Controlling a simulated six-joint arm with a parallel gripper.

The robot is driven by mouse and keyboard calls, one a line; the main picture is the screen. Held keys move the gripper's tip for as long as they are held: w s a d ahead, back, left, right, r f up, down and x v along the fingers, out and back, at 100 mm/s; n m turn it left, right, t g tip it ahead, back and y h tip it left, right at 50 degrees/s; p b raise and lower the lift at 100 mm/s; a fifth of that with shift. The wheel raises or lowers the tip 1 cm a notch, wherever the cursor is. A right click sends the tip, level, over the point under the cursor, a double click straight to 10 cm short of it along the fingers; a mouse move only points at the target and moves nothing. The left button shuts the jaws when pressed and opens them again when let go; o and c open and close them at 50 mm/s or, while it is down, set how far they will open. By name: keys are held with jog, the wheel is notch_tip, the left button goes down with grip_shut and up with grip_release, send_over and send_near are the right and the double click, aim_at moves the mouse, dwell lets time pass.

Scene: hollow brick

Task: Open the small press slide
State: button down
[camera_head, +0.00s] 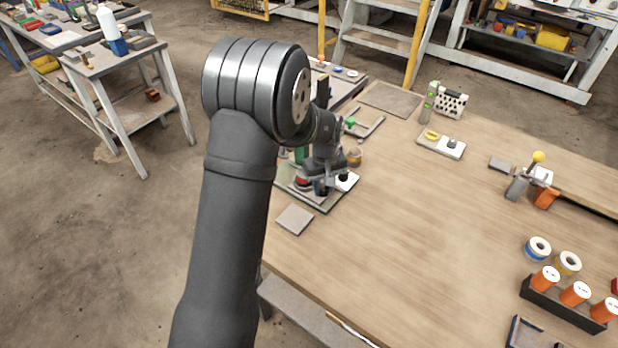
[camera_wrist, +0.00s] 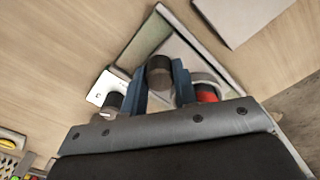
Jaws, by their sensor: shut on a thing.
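My gripper (camera_head: 322,187) is low over a small green-edged base (camera_head: 325,205) near the table's left edge. In the wrist view, its two blue fingers (camera_wrist: 161,88) are on either side of a dark round knob (camera_wrist: 160,70) and shut on it. The knob looks like part of the small press, but the slide itself is mostly hidden. The base's green edge (camera_wrist: 148,42) and a grey plate surface (camera_wrist: 185,58) show beyond the fingers. A white block (camera_wrist: 103,88) with a dark knob is beside the left finger. A red part (camera_wrist: 206,93) is beside the right finger.
A flat grey plate (camera_head: 295,219) lies just in front of the base. The middle of the table is clear.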

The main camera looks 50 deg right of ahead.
jog(key=shift+s, duration=0.95)
jog(key=c, duration=1.1)
grip_release()
notch_tip(320, 180, up, 18)
jog(key=shift+f, duration=0.25)
jog(key=shift+f, duration=0.15)
notch_tip(320, 180, down, 17)
jog(key=shift+w+f, duration=0.1)
